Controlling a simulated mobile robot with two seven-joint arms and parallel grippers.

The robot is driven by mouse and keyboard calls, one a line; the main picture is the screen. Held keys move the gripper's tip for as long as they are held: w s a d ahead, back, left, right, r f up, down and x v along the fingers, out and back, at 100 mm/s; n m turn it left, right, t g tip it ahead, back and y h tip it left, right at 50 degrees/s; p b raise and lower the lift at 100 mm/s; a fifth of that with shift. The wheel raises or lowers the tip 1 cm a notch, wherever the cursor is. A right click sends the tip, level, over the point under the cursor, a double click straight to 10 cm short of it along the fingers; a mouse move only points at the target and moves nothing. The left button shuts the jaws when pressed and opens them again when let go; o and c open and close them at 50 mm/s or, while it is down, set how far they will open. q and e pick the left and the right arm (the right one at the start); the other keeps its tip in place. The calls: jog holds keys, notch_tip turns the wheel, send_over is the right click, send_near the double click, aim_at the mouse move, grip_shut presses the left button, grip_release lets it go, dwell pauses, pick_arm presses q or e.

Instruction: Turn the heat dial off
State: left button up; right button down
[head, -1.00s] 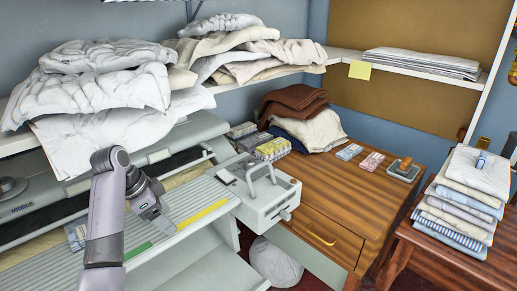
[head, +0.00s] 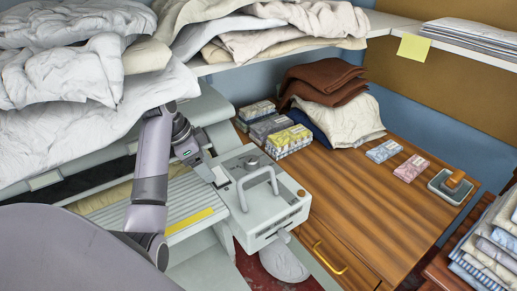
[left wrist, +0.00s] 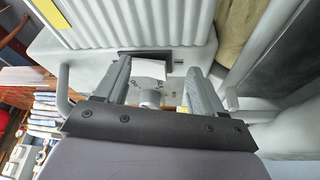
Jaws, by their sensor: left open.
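The ironer's grey end box (head: 290,207) has a raised bar handle on top and a panel on its front. My left gripper (head: 217,174) is at the box's left end, beside a small dark-edged plate with a white label (head: 221,176). In the left wrist view, my left gripper (left wrist: 157,64) is open, its two fingers apart. Between and below them shows a round pale knob (left wrist: 150,97), which may be the heat dial; no markings on it are readable. I cannot tell whether the fingers touch anything. My right gripper is not in view.
The ribbed feed board (head: 185,205) with a yellow strip lies left of the box. A linen shelf (head: 250,62) runs above my left arm. A wooden cabinet (head: 350,215) on the right carries folded cloths and small packets; its middle top is clear.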

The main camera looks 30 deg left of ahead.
aim_at(251, 159)
pick_arm(q)
jog(key=w+d, duration=0.2)
jog(key=w, duration=0.1)
jog(key=w+d, duration=0.2)
jog(key=w, duration=0.1)
jog(key=w+d, duration=0.3)
jog(key=shift+w+d+r, duration=0.1)
jog(key=shift+w+d, duration=0.15)
jog(key=shift+w, duration=0.05)
jog(key=shift+w+f, duration=0.1)
jog(key=shift+f, duration=0.5)
jog(key=shift+c, duration=0.4)
jog(key=c, duration=1)
